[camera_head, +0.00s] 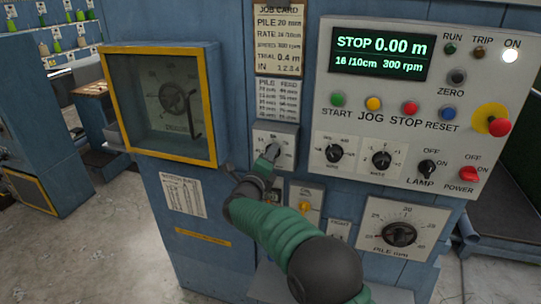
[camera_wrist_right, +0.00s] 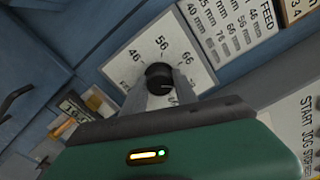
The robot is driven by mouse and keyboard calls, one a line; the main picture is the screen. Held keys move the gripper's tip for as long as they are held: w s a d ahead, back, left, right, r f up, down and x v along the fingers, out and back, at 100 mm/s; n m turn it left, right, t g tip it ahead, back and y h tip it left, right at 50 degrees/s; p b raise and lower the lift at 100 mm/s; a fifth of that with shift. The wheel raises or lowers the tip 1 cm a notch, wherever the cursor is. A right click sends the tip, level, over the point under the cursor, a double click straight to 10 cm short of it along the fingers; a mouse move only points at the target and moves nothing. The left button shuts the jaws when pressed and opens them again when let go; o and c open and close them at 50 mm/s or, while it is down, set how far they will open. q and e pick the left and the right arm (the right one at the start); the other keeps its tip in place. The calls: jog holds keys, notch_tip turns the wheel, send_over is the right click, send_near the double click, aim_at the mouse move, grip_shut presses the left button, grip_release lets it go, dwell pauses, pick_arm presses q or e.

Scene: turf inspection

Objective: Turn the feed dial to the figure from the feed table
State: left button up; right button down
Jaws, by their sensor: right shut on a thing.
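The feed dial shows in the right wrist view as a black knob (camera_wrist_right: 158,73) on a white plate (camera_wrist_right: 193,52) marked 46, 56 and 66. My right gripper (camera_head: 269,157) is shut on this knob, one finger on each side. In the head view the dial's plate (camera_head: 288,136) sits below the feed table; my gripper hides part of it. The knob's exact setting cannot be read. The feed table (camera_head: 278,99) is a white card headed PILE FEED; it also shows in the right wrist view (camera_wrist_right: 232,30). The job card (camera_head: 279,38) above reads PILE 20 mm. My left gripper is not in view.
A control panel (camera_head: 440,100) right of the dial carries buttons, knobs and a display (camera_head: 380,52) reading STOP 0.00 m. A yellow-framed glass box (camera_head: 160,103) juts out at left. A pile dial (camera_head: 399,234) is at lower right.

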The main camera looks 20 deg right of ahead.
jog(key=n+p, duration=0.5)
jog(key=n, duration=0.4)
jog(key=n+p, duration=0.5)
jog(key=n, duration=0.4)
jog(key=f+n+p, duration=0.1)
jog(key=n+p, duration=0.4)
jog(key=n, duration=0.4)
jog(key=shift+s+a+n, duration=0.1)
jog(key=shift+s+n, duration=0.05)
jog(key=shift+n, duration=0.25)
jog(key=shift+f, duration=0.1)
jog(key=c, duration=1.3)
grip_release()
jog(key=o, duration=0.3)
jog(key=shift+o, duration=0.2)
jog(key=shift+r, duration=0.2)
